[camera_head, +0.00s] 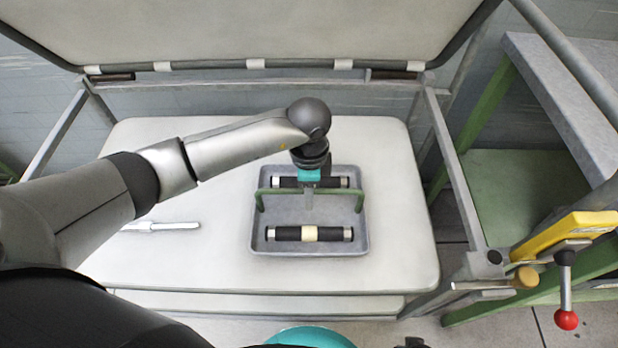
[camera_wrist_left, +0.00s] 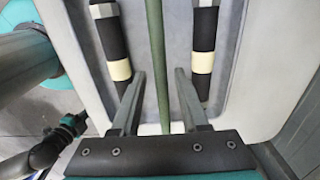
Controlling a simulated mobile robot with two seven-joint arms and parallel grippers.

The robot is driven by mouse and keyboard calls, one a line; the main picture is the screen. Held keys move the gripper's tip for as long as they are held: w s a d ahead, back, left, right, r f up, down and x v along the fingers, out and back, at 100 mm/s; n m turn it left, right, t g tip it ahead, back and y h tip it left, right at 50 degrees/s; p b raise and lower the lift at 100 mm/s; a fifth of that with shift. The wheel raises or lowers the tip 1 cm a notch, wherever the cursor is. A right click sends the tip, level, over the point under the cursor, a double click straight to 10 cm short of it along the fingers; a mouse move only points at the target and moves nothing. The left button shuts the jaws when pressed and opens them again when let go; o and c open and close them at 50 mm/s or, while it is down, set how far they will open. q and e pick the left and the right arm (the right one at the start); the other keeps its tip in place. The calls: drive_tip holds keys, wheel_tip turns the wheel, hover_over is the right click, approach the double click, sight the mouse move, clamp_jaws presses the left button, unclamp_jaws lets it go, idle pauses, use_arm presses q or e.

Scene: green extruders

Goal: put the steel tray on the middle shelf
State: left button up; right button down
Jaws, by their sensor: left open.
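The steel tray (camera_head: 258,240) sits on the white work surface and carries two black rollers with cream bands, one at the back (camera_head: 340,182) and one at the front (camera_head: 309,234). A green handle bar (camera_head: 335,193) spans the tray between them. My left gripper (camera_head: 309,200) is over the middle of the tray, at the handle. In the left wrist view, the open fingers of my left gripper (camera_wrist_left: 157,100) stand on either side of the green handle (camera_wrist_left: 155,60), with gaps visible. The tray floor (camera_wrist_left: 174,25) shows behind. My right gripper is not in view.
A white-handled tool (camera_head: 165,226) lies on the work surface (camera_head: 210,275) left of the tray. At right stands a green-framed rack with a grey top (camera_head: 560,75) and a green lower shelf (camera_head: 520,195). A yellow part (camera_head: 565,235) and a red-knobbed lever (camera_head: 566,319) are at the front right.

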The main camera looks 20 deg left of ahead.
use_arm(q)
drive_tip(key=shift+r, duration=0.7)
wheel_tip(320, 180, up, 11)
drive_tip(key=p, duration=0.4)
drive_tip(key=shift+f, duration=0.15)
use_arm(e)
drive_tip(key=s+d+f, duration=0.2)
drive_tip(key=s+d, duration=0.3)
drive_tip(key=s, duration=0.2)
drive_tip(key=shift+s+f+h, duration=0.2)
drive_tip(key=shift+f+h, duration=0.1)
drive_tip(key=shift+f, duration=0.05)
